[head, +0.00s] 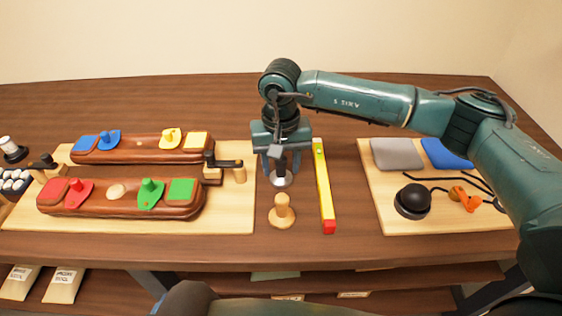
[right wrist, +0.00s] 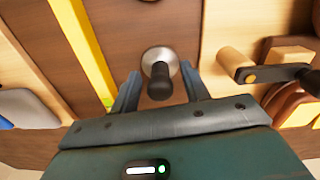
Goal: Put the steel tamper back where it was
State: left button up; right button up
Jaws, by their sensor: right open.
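The steel tamper (head: 281,180), with a round steel base and a dark handle, stands upright on the bare brown table between the left board and the yellow bar. In the right wrist view the tamper (right wrist: 158,60) shows its dark handle pointing toward the camera, between the two finger tips. My right gripper (head: 282,163) is open, pointing down over the tamper with a finger on each side of the handle. Whether a finger touches it I cannot tell. My left gripper is not in view.
A yellow bar with a red end (head: 325,190) lies just right of the tamper. A wooden knobbed piece (head: 282,212) stands in front of it. A left board (head: 225,220) holds two brown saddle-like pieces and a clamp; a right board (head: 375,190) holds pads and a black knob.

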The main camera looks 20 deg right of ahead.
jog(key=shift+r, duration=0.6)
notch_tip(320, 180, up, 11)
jog(key=b, duration=0.1)
